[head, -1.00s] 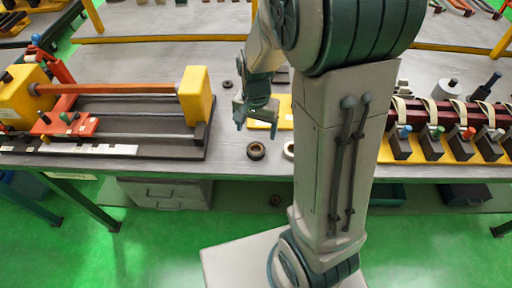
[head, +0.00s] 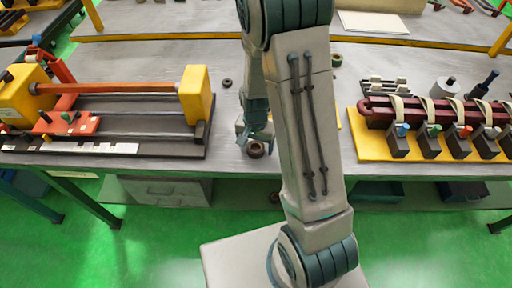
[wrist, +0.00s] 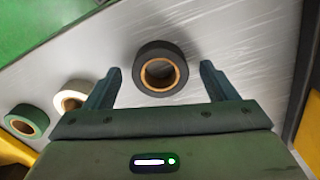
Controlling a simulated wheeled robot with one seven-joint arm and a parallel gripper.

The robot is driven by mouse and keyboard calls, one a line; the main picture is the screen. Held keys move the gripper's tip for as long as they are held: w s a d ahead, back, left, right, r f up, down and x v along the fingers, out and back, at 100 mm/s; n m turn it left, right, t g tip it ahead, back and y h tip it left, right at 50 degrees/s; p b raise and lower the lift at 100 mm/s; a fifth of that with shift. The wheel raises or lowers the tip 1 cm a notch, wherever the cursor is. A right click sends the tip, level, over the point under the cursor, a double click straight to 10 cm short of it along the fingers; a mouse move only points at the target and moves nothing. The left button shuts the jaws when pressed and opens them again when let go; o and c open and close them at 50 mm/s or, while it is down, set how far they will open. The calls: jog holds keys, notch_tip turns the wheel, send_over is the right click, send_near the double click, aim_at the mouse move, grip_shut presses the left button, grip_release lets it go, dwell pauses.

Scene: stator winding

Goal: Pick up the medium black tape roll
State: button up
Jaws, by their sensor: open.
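A black tape roll (head: 256,150) with a tan core lies flat near the table's front edge. In the wrist view the same roll (wrist: 160,69) sits between the fingertips of my open gripper (wrist: 161,70), with a gap on each side. In the head view my gripper (head: 255,136) is just above and behind the roll and partly covers it. I cannot tell the exact height of the fingers over the table. A smaller dark roll (head: 227,83) lies farther back on the table.
A white roll (wrist: 72,96) and a green roll (wrist: 27,121) lie to the left in the wrist view. A yellow-ended fixture (head: 195,95) stands left on the table, and a row of coil blocks (head: 430,140) on a yellow base stands right.

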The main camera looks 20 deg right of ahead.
jog(key=shift+f, duration=0.15)
jog(key=c, duration=1.1)
